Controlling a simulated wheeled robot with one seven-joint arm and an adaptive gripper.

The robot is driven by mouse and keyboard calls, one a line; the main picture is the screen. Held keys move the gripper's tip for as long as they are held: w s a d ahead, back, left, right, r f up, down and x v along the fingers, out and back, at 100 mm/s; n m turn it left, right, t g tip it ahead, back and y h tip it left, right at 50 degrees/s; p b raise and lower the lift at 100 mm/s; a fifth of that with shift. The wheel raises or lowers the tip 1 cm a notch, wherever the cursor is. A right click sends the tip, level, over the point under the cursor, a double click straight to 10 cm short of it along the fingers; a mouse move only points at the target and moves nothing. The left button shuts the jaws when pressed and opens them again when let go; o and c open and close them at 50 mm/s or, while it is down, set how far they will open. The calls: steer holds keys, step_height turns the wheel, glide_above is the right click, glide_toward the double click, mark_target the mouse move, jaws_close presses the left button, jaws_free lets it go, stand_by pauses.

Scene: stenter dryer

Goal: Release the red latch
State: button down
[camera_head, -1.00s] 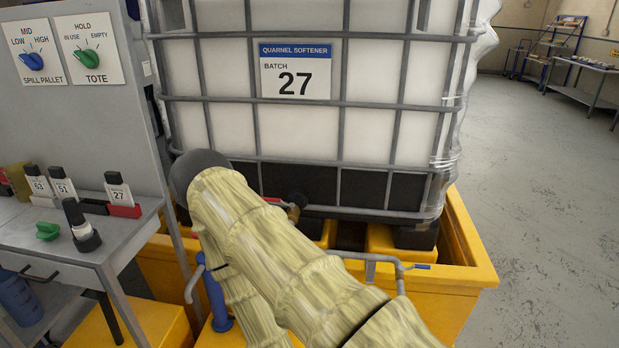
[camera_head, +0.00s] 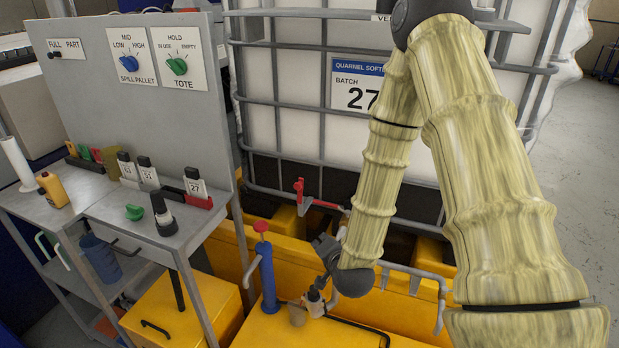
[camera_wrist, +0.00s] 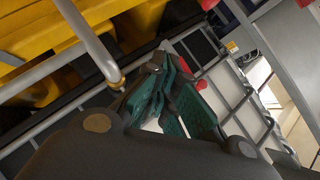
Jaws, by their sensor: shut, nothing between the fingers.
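The red latch (camera_head: 300,191) stands upright at the front of the tote's base, with a red bar running right from it toward the arm. My gripper (camera_head: 326,250) is partly hidden by my wrist in the head view, below and a little right of the latch, apart from it. In the wrist view my gripper (camera_wrist: 165,78) shows its green-padded fingers shut and empty. A small red patch (camera_wrist: 197,88) shows just beyond the fingers; I cannot tell if it is the latch.
The caged white tote (camera_head: 290,90) stands in the yellow spill pallet (camera_head: 230,258). A blue pump (camera_head: 267,280) with a red knob and a grey pipe rail (camera_head: 415,271) are close to my gripper. The grey bench (camera_head: 180,222) with labelled bottles is at left.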

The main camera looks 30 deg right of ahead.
steer(key=w+d+r+m+t+h+p, duration=0.1)
steer(key=w+d+r+m, duration=0.1)
steer(key=r, duration=0.3)
steer(key=w+d+r+m+t+h+p, duration=0.1)
steer(key=d+r, duration=0.1)
steer(key=r, duration=0.4)
steer(key=w+f+p, duration=0.3)
steer(key=w+p, duration=0.2)
steer(key=w, duration=0.7)
steer(key=shift+w+d+f+m+p, duration=0.15)
steer(key=shift+w+f+m+p, duration=0.15)
steer(key=shift+w+p, duration=0.1)
steer(key=shift+w+b, duration=0.1)
steer(key=shift+b, duration=0.25)
